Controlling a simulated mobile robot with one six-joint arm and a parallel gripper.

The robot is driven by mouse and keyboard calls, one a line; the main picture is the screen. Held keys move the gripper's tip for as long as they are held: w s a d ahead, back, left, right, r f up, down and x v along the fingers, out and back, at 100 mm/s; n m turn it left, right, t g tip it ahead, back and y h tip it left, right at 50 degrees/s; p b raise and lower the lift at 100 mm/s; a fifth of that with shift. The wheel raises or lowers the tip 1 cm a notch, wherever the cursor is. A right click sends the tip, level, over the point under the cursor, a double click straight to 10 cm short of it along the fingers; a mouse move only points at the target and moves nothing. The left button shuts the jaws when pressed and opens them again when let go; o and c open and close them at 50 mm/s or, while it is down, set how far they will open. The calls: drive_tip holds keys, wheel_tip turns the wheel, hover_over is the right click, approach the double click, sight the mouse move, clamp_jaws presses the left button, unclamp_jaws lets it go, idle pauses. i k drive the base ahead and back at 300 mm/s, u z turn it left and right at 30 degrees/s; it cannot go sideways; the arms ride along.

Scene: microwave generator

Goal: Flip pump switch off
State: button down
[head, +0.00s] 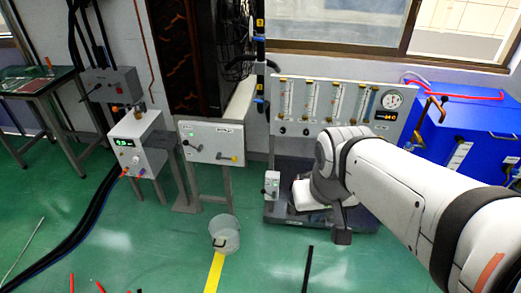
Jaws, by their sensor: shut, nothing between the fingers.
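A small light-grey switch box (271,184) stands on the left part of the dark pump platform, below the flowmeter panel; it looks like the pump switch. It has small dark and green details on its front, too small to show the switch position. My arm comes in from the right, and my gripper (342,237) points down over the front right of the platform (290,215). It is shut and empty, to the right of and nearer than the switch box, apart from it. Part of the platform and what stands on it is hidden behind my arm.
A flowmeter panel (320,91) with a gauge stands behind. A grey control panel (212,141) and a white box with a green display (138,143) are at left. A bucket (224,236) stands on the floor. A blue cabinet (465,135) is at right. Cables run along the left floor.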

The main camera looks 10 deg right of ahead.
sight(263, 191)
drive_tip(key=u, duration=0.6)
drive_tip(key=i, duration=1.3)
drive_tip(key=z, duration=0.55)
